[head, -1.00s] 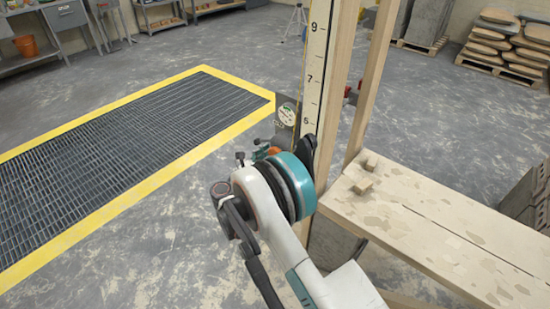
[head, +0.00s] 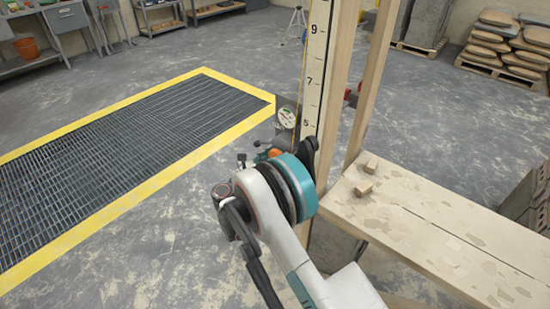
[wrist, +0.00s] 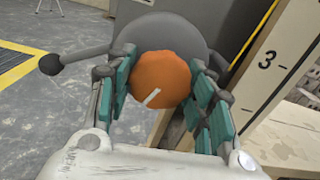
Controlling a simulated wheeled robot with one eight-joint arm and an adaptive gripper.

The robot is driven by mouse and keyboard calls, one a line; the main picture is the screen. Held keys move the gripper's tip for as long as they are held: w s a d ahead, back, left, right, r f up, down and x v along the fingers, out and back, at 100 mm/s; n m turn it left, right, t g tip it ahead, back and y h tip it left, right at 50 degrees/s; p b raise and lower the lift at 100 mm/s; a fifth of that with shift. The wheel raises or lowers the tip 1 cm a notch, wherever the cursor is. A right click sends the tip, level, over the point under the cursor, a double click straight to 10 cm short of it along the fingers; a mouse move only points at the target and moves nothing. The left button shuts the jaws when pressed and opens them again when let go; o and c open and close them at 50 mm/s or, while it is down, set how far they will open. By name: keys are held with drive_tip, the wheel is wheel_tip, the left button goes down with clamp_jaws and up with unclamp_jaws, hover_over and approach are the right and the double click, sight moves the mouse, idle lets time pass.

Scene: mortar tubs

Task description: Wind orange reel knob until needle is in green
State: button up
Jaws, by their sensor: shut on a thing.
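In the wrist view the round orange reel knob (wrist: 160,80) with a white mark sits between the teal pads of my gripper (wrist: 163,90), which is shut on it. The grey reel (wrist: 185,38) is behind the knob, with a dark ball-ended handle (wrist: 50,64) at its left. In the head view a bit of the orange knob (head: 272,153) shows past my arm; most of the reel and my fingers are hidden. The round dial gauge (head: 286,117) stands above it by the post; its needle and green zone are too small to read.
A numbered scale board (head: 314,80) stands on a wooden post right of the dial. A plank bench (head: 430,235) with small wood blocks lies to the right. A yellow-edged floor grate (head: 130,160) is at the left.

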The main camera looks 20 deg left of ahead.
drive_tip(key=m, duration=0.5)
drive_tip(key=shift+m, duration=0.3)
drive_tip(key=m, duration=0.5)
drive_tip(key=shift+m, duration=0.3)
drive_tip(key=o, duration=1.1)
drive_tip(key=v, duration=1.2)
